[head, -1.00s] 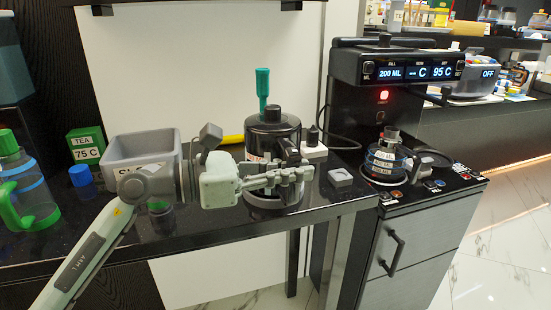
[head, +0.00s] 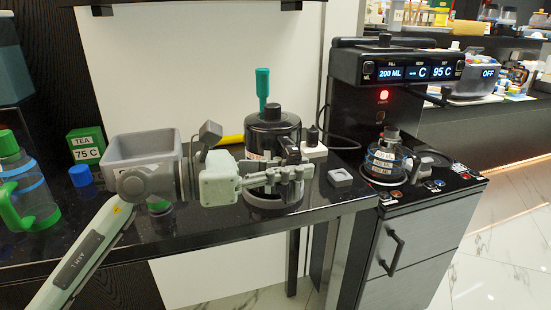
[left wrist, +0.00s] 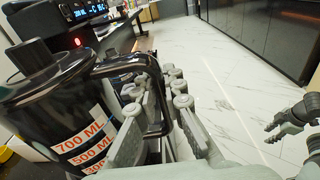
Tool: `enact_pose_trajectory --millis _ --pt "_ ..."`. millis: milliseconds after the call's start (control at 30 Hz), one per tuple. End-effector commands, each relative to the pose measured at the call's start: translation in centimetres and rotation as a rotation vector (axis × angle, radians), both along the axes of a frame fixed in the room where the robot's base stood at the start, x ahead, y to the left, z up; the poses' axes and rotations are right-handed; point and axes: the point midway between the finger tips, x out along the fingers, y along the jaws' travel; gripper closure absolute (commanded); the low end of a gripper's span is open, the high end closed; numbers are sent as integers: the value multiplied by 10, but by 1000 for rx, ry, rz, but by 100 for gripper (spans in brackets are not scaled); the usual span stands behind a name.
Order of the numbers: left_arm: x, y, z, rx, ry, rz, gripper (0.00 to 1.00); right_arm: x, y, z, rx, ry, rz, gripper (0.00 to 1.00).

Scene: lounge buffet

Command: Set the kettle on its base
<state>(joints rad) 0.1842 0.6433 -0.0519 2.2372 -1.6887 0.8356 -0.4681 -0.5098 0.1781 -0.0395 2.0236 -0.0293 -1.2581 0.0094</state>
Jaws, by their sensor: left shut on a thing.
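The black kettle (head: 273,128), with a dark lid knob, stands upright on the dark counter. Its volume labels show on the kettle in the left wrist view (left wrist: 50,105). My left gripper (head: 308,172) reaches across the kettle's front and is shut on its black handle (left wrist: 150,75). A grey ring (head: 268,200) shows under the kettle; the fingers hide part of the kettle's lower body, and I cannot tell whether the ring is a separate base. My right gripper (left wrist: 270,132) shows at the right of the left wrist view, empty, fingers apart.
A grey bin (head: 140,148), a green tea box (head: 86,144) and a green-handled jug (head: 30,190) stand to the left. A white socket block (head: 314,152) and a small grey square (head: 340,178) lie right. Further right, a dispenser (head: 400,68) holds a labelled vessel (head: 384,160).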

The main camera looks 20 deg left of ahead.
Motion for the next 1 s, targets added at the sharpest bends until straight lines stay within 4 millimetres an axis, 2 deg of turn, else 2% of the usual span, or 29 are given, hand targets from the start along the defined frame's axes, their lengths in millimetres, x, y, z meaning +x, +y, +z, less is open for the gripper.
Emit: enact_pose_trajectory --millis 200,500,1000 --pt "0 0 8 -1 -8 2 100 6 2 5 5 -19 4 62" --pt "0 0 9 -1 -7 2 100 5 4 -4 10 -11 3 62" --pt "0 0 28 0 -9 1 100 4 2 12 7 -9 2 62"
